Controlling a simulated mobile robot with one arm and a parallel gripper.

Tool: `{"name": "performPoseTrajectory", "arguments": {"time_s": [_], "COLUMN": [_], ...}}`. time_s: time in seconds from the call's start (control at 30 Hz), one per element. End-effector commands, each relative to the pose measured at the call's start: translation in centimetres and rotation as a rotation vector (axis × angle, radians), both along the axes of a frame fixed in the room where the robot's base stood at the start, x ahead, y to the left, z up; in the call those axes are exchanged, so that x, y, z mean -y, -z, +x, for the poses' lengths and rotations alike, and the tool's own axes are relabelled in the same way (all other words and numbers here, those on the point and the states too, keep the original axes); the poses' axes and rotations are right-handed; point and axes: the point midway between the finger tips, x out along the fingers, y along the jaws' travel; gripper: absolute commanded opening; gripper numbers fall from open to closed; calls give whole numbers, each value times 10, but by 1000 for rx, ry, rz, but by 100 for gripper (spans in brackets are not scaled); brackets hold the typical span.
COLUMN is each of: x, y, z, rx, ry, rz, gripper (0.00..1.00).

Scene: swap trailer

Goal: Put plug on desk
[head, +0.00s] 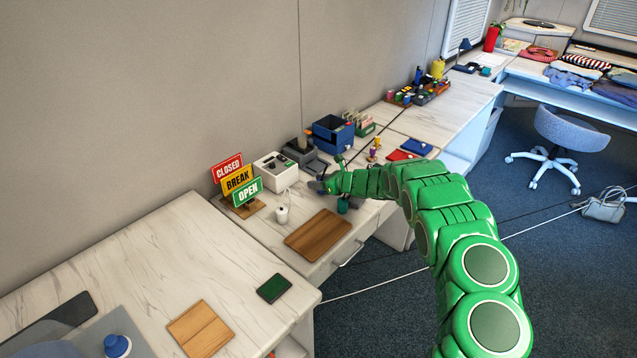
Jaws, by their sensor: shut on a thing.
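My green arm reaches from the lower right to the desk. My gripper (328,186) is at its far end, low over the white marbled desk (298,262), right of a white box-shaped device. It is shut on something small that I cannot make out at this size. I cannot pick out a plug for certain. A small white object (281,214) with a thin cord stands on the desk, left of my gripper. A small teal object (342,206) shows just below the gripper; I cannot tell whether they touch.
CLOSED, BREAK and OPEN signs (237,181), the white device (275,170) and a blue box (333,133) stand along the wall. Brown boards (318,233) (200,329) and a dark green pad (274,288) lie in front. A chair (572,130) stands at right.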

Motion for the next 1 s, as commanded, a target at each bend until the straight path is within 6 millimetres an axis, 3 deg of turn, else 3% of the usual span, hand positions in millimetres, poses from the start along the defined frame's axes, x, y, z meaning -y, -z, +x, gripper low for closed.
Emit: {"name": "performPoseTrajectory", "arguments": {"time_s": [0.4, 0.43, 0.57, 1.0], "x": [1, 1, 0, 3], "y": [4, 4, 3, -1], "z": [0, 0, 1, -1], "rx": [1, 2, 2, 3], "ry": [1, 0, 0, 1], "rz": [-1, -1, -1, -2], "gripper": [15, 49, 69, 70]}}
